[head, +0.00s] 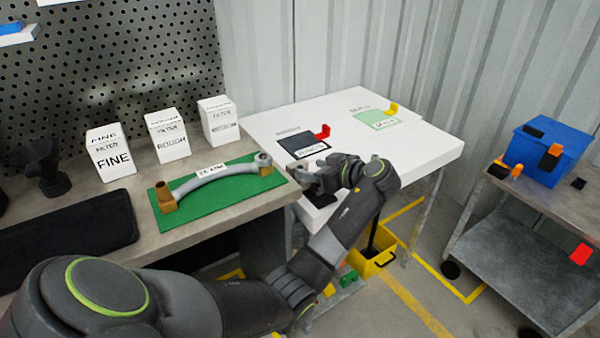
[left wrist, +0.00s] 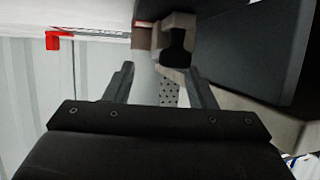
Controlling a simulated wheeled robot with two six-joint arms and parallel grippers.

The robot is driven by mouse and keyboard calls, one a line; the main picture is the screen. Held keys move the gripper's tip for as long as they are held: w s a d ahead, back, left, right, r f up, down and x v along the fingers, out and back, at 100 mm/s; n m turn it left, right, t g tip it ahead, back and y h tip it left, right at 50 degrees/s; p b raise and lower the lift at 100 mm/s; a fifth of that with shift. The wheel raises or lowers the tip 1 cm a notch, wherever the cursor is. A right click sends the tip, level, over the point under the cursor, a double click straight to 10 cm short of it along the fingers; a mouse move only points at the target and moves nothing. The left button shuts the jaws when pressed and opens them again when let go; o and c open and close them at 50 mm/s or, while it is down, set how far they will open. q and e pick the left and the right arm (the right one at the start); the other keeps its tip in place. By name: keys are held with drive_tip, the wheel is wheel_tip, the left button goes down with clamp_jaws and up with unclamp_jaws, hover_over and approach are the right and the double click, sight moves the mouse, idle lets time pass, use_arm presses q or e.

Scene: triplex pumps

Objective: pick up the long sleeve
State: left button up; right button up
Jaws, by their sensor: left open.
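No piece is clearly marked as the long sleeve. A curved grey pipe (head: 215,177) with brown end pieces lies on a green mat (head: 225,205) on the bench; a small white label sits at its middle. A brown block-like piece (head: 166,197) is at its left end, a grey ring (head: 262,160) at its right end. My left gripper (head: 308,180) is open, right of that ring, near the bench's right edge and the white table. In the left wrist view its two fingers (left wrist: 160,82) stand apart; a brownish piece (left wrist: 150,38) shows beyond them, its identity unclear. My right gripper is out of view.
White boxes (head: 110,155) stand behind the mat. The white table (head: 415,155) carries a black pad (head: 300,145) and a green pad (head: 376,119), each with a coloured clip. A yellow bin (head: 372,264) stands below. A blue box (head: 545,150) sits on the right cart.

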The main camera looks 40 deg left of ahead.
sight(301, 167)
use_arm(q)
drive_tip(key=x, duration=0.3)
drive_tip(key=shift+a+f, duration=0.15)
drive_tip(key=shift+a, duration=0.25)
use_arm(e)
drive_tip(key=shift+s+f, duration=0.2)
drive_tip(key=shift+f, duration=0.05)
